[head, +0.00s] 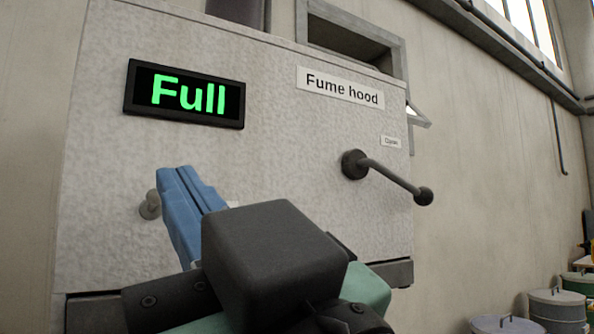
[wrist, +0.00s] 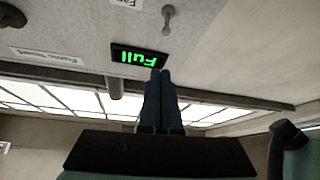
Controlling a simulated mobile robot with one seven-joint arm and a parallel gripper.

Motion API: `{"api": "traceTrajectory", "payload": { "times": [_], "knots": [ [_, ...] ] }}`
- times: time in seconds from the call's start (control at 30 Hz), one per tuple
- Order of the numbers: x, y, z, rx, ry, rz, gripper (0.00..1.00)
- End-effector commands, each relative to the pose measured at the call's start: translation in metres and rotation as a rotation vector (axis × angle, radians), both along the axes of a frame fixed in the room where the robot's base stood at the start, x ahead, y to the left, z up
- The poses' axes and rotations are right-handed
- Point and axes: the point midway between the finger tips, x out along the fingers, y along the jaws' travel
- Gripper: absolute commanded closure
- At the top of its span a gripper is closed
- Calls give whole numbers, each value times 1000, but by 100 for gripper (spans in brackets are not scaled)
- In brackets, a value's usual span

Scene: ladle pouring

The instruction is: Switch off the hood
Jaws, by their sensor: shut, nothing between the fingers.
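The fume hood (head: 270,150) is a pale speckled panel. Its display (head: 240,105) reads "Full" in green and also shows inverted in the wrist view (wrist: 115,57). A round grey knob (head: 148,206) sticks out at the panel's lower left, partly hidden behind my gripper (head: 176,173); a similar knob shows in the wrist view (wrist: 167,13). A dark lever (head: 390,178) with a ball end points right and down at the panel's right. My gripper has blue fingers pressed together and empty. They are in front of the panel, below the display. In the wrist view their tips (wrist: 160,74) appear beside the display.
A "Fume hood" sign (head: 340,88) is above the lever, with a small label (head: 391,142) too small to read. A framed opening (head: 350,42) is at the top. Several drums (head: 557,305) stand at lower right. Bare wall lies right of the hood.

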Motion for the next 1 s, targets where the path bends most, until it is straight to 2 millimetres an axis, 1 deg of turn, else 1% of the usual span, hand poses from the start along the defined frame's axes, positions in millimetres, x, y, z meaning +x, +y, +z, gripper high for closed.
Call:
{"api": "traceTrajectory", "payload": {
  "times": [0.27,0.37,0.47,0.67,0.9,0.93,1.0],
  "knots": [
    [0,0,-1,-1,0,1,100],
    [2,2,2,0,1,3,100],
    [8,8,9,1,1,3,100],
    [33,31,31,-1,3,5,100],
    [68,62,58,-1,4,3,100],
    [67,57,46,1,5,-2,100],
    [66,54,36,2,5,-2,100]
  ]
}}
